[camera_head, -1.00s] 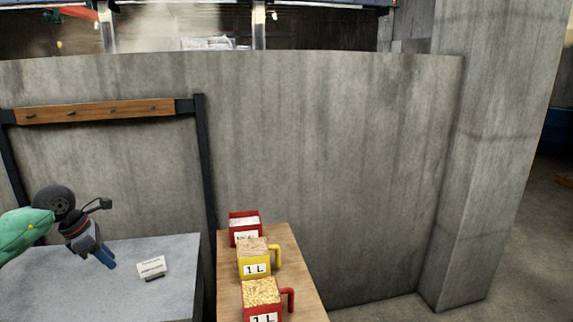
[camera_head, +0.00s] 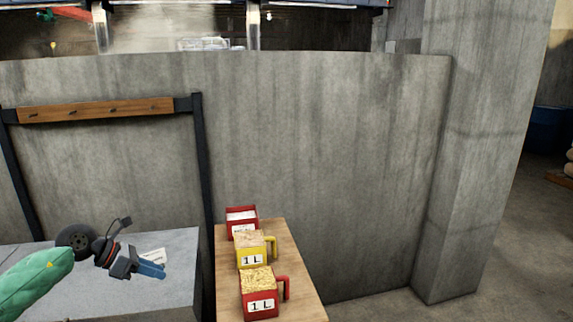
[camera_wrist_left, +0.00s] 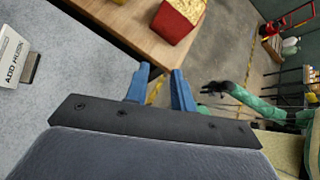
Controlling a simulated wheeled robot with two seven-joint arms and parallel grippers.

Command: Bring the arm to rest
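My left gripper (camera_head: 152,269) is over the grey table (camera_head: 178,290) at the left of the head view, pointing right. In the left wrist view its two blue fingers (camera_wrist_left: 160,75) are apart with nothing between them. A white card in a stand (camera_head: 153,254) is partly hidden behind the gripper; it also shows at the left of the wrist view (camera_wrist_left: 12,55). Another green arm, which looks like my right one, shows in the wrist view with a small dark end (camera_wrist_left: 214,88). It is too small to tell its fingers.
A wooden table (camera_head: 300,295) right of the grey one carries a red box (camera_head: 241,222), a yellow 1 L measure (camera_head: 251,249) and a red 1 L measure (camera_head: 260,293), both filled with grain. A concrete wall (camera_head: 320,160) stands behind. Open floor lies right.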

